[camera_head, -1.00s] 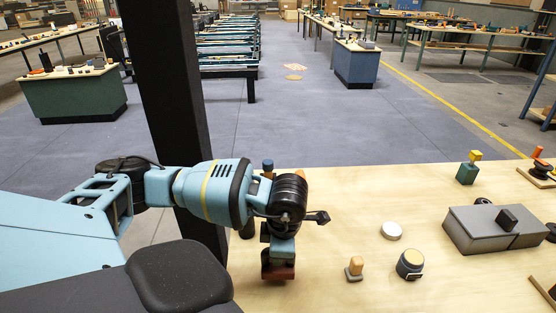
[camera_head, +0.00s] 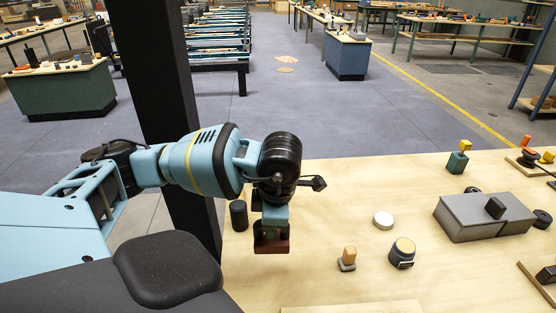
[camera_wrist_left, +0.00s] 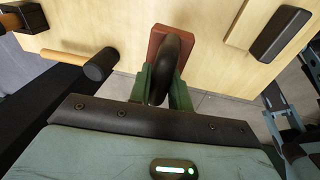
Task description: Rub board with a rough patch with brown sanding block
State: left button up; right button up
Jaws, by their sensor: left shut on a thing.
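My left gripper (camera_head: 272,232) is shut on the brown sanding block (camera_head: 271,246), at the left part of the pale wooden table. In the left wrist view the block (camera_wrist_left: 158,42) is reddish brown with a black curved handle, between the green fingers (camera_wrist_left: 166,92). I cannot tell whether its underside touches the table. A thin pale board (camera_head: 350,308) shows only as a strip at the bottom edge of the head view, nearer than the block and apart from it. No rough patch can be made out on it. My right gripper is not in view.
A dark cylinder (camera_head: 238,215) stands just left of the gripper. To the right are a small wooden-topped piece (camera_head: 348,258), a round dark container (camera_head: 402,253), a white disc (camera_head: 383,220) and a grey box (camera_head: 470,215). The table between gripper and disc is clear.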

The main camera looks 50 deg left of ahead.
pick_arm(q)
jog(key=shift+d+m, duration=0.45)
jog(key=shift+m, duration=0.35)
jog(key=s+d+m+h, duration=0.1)
jog(key=d+m, duration=0.5)
jog(key=m, duration=0.7)
jog(key=s+d+m+t+h, duration=0.1)
jog(key=d+m, duration=0.5)
jog(key=m, duration=0.7)
jog(key=shift+s+d+r+h, duration=0.15)
jog(key=shift+s+d+h, duration=0.15)
jog(key=shift+s+h, duration=0.45)
jog(key=shift+w+d, duration=0.1)
